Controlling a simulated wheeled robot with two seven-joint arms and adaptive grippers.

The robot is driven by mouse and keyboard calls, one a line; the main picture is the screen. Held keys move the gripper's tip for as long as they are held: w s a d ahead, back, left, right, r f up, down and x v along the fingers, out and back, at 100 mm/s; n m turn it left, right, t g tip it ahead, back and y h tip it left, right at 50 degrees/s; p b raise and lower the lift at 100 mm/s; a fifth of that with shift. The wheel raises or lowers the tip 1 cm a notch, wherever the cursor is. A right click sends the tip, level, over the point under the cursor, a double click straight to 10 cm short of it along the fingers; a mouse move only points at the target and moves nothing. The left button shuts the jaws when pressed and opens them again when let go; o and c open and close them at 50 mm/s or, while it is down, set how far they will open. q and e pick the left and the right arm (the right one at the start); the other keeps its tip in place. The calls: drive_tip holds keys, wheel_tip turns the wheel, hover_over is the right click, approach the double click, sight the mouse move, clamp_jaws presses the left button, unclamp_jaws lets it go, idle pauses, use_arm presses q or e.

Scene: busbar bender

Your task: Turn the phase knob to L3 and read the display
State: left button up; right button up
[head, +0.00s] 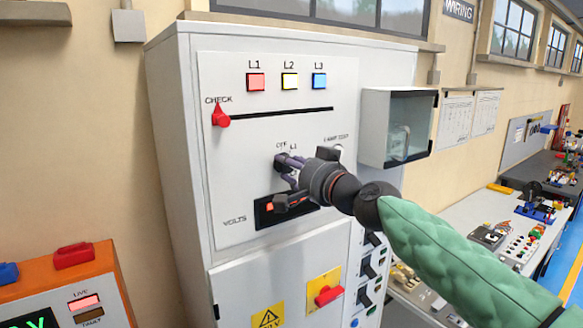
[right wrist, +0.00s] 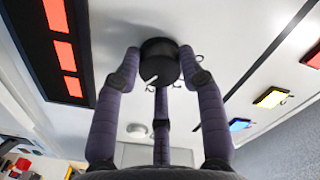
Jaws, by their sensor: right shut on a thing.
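The phase knob (right wrist: 158,52) is a round black knob with a short white pointer mark, on the white cabinet front (head: 222,165). My right gripper (head: 284,178) reaches it from the right; in the right wrist view, its purple-grey fingers (right wrist: 160,78) are closed around the knob. In the head view they mostly cover it, with OFF and L1 printed above. The volts display (head: 264,210) is lit red below, partly hidden by the gripper. It also shows in the right wrist view (right wrist: 48,60) as red blocks, with no readable digits. My left gripper is not in view.
Red L1 (head: 256,82), yellow L2 (head: 290,81) and blue L3 (head: 320,81) lamps sit above. A red CHECK lever (head: 220,117) is left of a black slot. A clear-fronted box (head: 398,127) juts out at right. An orange unit (head: 105,270) stands lower left.

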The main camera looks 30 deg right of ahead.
drive_tip(key=shift+s+d+r+m, duration=0.1)
drive_tip(key=shift+r+m, duration=0.2)
drive_tip(key=shift+m, duration=0.35)
drive_tip(key=shift+s+d+r+m, duration=0.1)
drive_tip(key=shift+r+m, duration=0.15)
drive_tip(key=shift+m, duration=0.4)
drive_tip(key=o, duration=1.1)
drive_tip(key=shift+w, duration=0.1)
drive_tip(key=shift+o, duration=0.2)
drive_tip(key=shift+f, duration=0.25)
drive_tip(key=shift+f, duration=0.1)
